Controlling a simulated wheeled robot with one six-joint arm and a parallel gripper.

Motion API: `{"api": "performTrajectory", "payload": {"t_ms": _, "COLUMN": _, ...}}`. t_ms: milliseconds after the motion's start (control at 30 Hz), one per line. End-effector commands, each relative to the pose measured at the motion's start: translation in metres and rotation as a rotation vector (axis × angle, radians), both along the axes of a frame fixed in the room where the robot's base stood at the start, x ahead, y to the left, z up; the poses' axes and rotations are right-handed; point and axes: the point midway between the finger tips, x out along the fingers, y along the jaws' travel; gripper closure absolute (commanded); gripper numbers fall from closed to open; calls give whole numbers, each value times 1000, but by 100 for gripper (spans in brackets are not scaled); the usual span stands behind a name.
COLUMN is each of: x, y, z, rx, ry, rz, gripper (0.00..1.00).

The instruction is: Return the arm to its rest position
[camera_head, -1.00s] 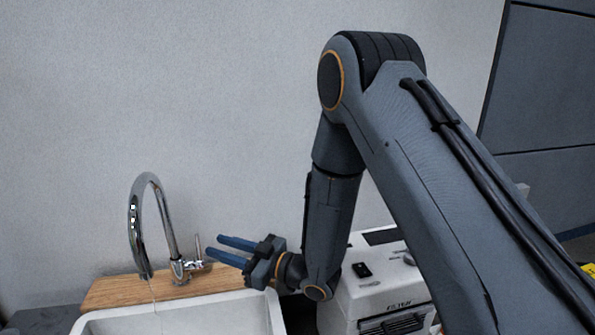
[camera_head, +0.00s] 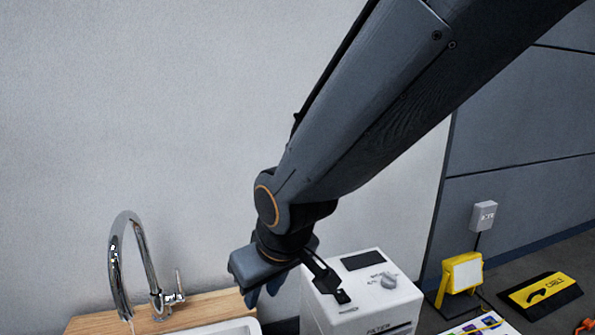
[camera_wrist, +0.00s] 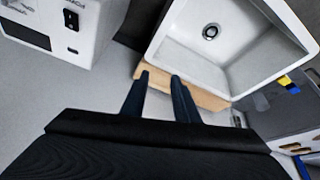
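My gripper (camera_wrist: 160,75) is open, with two dark blue fingers apart and nothing between them in the wrist view. In the head view my gripper (camera_head: 265,288) hangs at the end of my arm, left of the white filter box, and its fingers are mostly hidden. My arm reaches down from the upper right. In the wrist view the fingers point toward a wooden board (camera_wrist: 205,97) and the white sink (camera_wrist: 232,78).
A white filter box (camera_head: 352,285) stands close right of my gripper; it also shows in the wrist view (camera_wrist: 85,45). A chrome faucet (camera_head: 152,270) rises at left. A yellow work light (camera_head: 463,274) and a black-and-yellow case (camera_head: 541,294) are at right.

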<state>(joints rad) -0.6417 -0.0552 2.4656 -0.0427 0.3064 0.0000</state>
Motion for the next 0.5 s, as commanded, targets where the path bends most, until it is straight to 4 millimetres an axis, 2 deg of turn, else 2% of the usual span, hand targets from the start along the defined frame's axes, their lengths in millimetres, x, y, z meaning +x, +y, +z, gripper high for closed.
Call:
{"api": "performTrajectory", "payload": {"t_ms": 33, "x": -21, "y": -7, "z": 8, "rx": -10, "ry": 44, "rz": -14, "gripper": 72}}
{"api": "performTrajectory", "payload": {"t_ms": 200, "x": -78, "y": -27, "z": 19, "rx": -42, "ry": 187, "rz": -47, "gripper": 72}}
{"api": "performTrajectory", "payload": {"t_ms": 400, "x": -135, "y": -43, "z": 32, "rx": -64, "ry": 328, "rz": -63, "gripper": 72}}
{"api": "performTrajectory", "payload": {"t_ms": 467, "x": -152, "y": -47, "z": 36, "rx": -70, "ry": 367, "rz": -64, "gripper": 72}}
{"api": "performTrajectory", "payload": {"t_ms": 500, "x": -154, "y": -49, "z": 40, "rx": -73, "ry": 376, "rz": -72, "gripper": 72}}
